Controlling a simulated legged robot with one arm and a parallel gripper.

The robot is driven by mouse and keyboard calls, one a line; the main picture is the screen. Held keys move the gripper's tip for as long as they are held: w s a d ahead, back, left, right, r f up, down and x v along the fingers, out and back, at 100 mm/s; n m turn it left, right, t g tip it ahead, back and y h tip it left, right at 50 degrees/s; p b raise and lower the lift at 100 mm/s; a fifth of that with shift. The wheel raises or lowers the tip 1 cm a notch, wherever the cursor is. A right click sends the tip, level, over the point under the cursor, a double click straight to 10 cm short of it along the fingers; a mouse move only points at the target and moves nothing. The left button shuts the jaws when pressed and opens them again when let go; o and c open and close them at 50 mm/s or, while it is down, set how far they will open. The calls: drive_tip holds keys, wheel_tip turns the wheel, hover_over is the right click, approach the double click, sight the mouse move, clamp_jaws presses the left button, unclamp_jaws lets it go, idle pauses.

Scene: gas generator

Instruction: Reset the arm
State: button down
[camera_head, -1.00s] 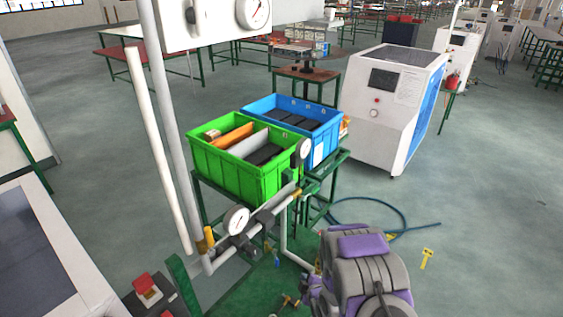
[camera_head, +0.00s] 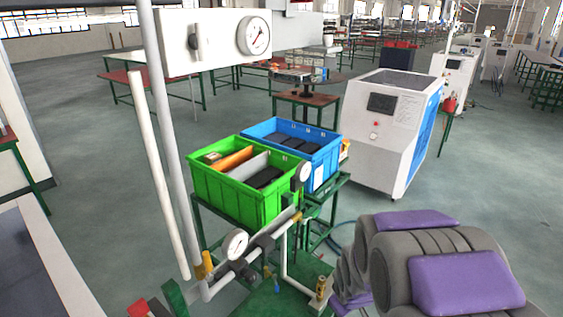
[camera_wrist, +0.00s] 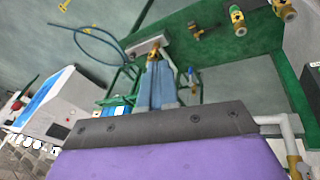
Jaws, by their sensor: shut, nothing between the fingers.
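My gripper (camera_wrist: 158,70) shows in the wrist view as two blue-grey fingers pressed together, with nothing between them. It points toward the green frame (camera_wrist: 215,38); I cannot tell how far it is from it. My grey and purple arm (camera_head: 440,265) is folded at the lower right of the head view, close to the camera. The fingers are hidden in the head view.
Green (camera_head: 222,196) and blue (camera_head: 325,165) crates sit on a green stand, behind pipework with a gauge (camera_head: 236,244). A white machine (camera_head: 385,135) stands behind on the right. A white panel with a dial (camera_head: 215,38) is upper left. Floor is open at right.

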drive_tip(key=s+a+r+m+g, duration=0.1)
drive_tip(key=s+r+m+g, duration=0.2)
drive_tip(key=s, duration=1.1)
drive_tip(key=s+a+r+m+g, duration=0.1)
drive_tip(key=s+r+m+g, duration=0.1)
drive_tip(key=s+r, duration=0.7)
drive_tip(key=s+m, duration=0.1)
drive_tip(key=s, duration=0.5)
drive_tip(key=shift+a+r+m+g+y+b, duration=0.2)
drive_tip(key=shift+r+m+g+y+b, duration=0.1)
drive_tip(key=shift+r+g+y, duration=0.1)
